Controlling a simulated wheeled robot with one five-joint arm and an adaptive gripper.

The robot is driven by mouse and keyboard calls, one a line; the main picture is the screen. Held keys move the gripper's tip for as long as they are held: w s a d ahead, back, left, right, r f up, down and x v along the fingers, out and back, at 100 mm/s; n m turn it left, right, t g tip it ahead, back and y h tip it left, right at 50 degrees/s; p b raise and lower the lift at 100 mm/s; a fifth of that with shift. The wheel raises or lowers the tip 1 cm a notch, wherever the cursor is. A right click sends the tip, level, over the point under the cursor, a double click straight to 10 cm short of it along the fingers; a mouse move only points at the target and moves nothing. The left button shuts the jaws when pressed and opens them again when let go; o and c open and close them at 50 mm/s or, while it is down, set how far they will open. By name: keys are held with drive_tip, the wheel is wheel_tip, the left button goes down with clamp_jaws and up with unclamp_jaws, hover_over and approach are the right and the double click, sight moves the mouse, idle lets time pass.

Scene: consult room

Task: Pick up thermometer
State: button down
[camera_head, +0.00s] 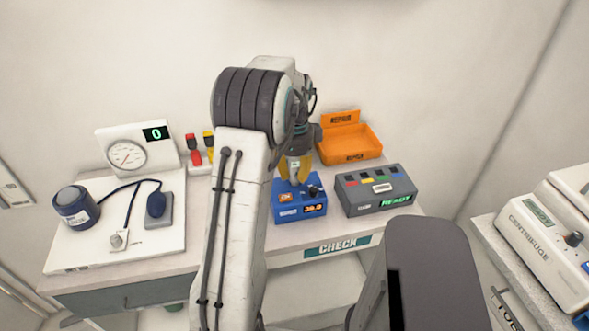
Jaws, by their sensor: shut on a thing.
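My gripper (295,172) hangs over the blue box and points down. Its yellow fingers are shut on a small pale thing between them, which I take to be the thermometer (294,167). Most of it is hidden by the fingers. The blue box (287,212) has a lit orange display and a dark knob, and stands at the front of the counter just below the fingertips. I cannot tell whether the held thing touches the box.
A grey box (376,191) reading READY stands right of the blue box. An orange tray (363,142) is behind it. A blood pressure gauge (133,156) and cuff (76,206) are on the left. Red and yellow items (193,150) stand behind my arm. A centrifuge (548,241) is far right.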

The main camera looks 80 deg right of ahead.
sight(295, 161)
drive_tip(key=shift+r, duration=0.1)
wheel_tip(295, 161, up, 4)
drive_tip(key=shift+f, duration=0.25)
drive_tip(key=s+a+r+p, duration=0.1)
drive_tip(key=s+r+p, duration=0.3)
drive_tip(key=s+r, duration=0.7)
drive_tip(key=shift+s+a+r+p, duration=0.3)
drive_tip(key=shift+a+r+p, duration=0.1)
drive_tip(key=shift+r, duration=0.25)
idle(0.6)
